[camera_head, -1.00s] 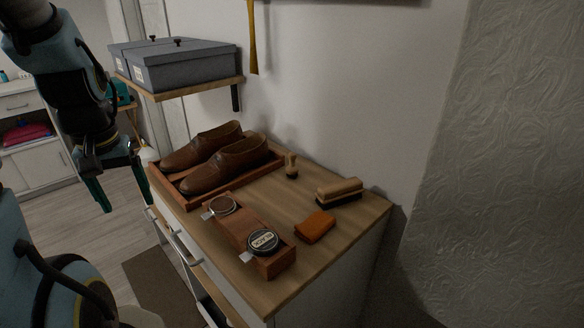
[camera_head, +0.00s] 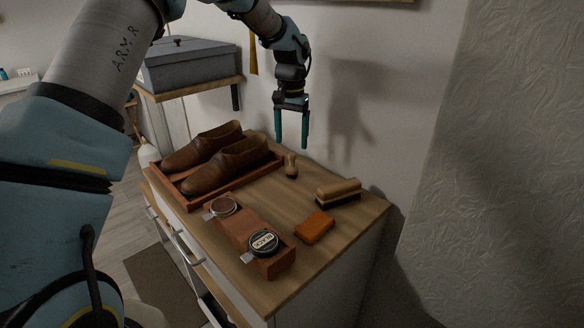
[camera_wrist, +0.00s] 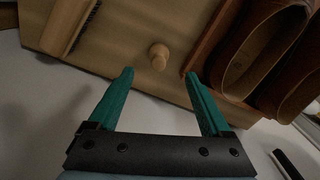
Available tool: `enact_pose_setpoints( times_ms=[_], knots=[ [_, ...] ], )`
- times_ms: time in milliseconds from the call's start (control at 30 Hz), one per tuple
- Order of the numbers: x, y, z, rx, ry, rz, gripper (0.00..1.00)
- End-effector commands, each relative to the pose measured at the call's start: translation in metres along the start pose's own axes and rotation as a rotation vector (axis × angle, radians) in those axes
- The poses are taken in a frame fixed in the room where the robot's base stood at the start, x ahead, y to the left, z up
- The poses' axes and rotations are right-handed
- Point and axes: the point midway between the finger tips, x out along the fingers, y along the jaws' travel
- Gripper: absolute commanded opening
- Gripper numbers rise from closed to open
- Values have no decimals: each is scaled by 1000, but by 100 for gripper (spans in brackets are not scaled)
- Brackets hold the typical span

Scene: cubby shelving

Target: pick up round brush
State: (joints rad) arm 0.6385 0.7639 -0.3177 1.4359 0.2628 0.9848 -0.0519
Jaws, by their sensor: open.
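The round brush (camera_head: 291,166) is a small brush with a pale wooden handle, standing upright near the back edge of the cabinet top. In the wrist view its rounded handle top (camera_wrist: 158,52) shows beyond and between my fingertips. My gripper (camera_head: 292,145) has teal fingers pointing down, is open and empty, and hangs above the brush near the wall. In the wrist view the open fingers (camera_wrist: 158,76) are spread wide with nothing between them. The brush's lower part is hidden from above in that view.
Brown shoes (camera_head: 226,165) sit in a wooden tray (camera_head: 190,203) left of the brush. A long wooden brush (camera_head: 338,191) and an orange block (camera_head: 315,227) lie to the right. A wooden box (camera_head: 243,234) with polish tins is in front. The wall is close behind.

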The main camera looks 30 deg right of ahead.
Motion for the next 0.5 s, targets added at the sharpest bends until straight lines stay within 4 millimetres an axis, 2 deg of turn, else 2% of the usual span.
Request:
enact_pose_setpoints(
  times_ms=[200, 367, 500],
  knots=[
    [31, 0, 1, -2, -3, 1, 82],
    [41, 0, 1, -1, -1, 0, 82],
    [56, 2, 2, -2, -3, 2, 82]
  ],
)
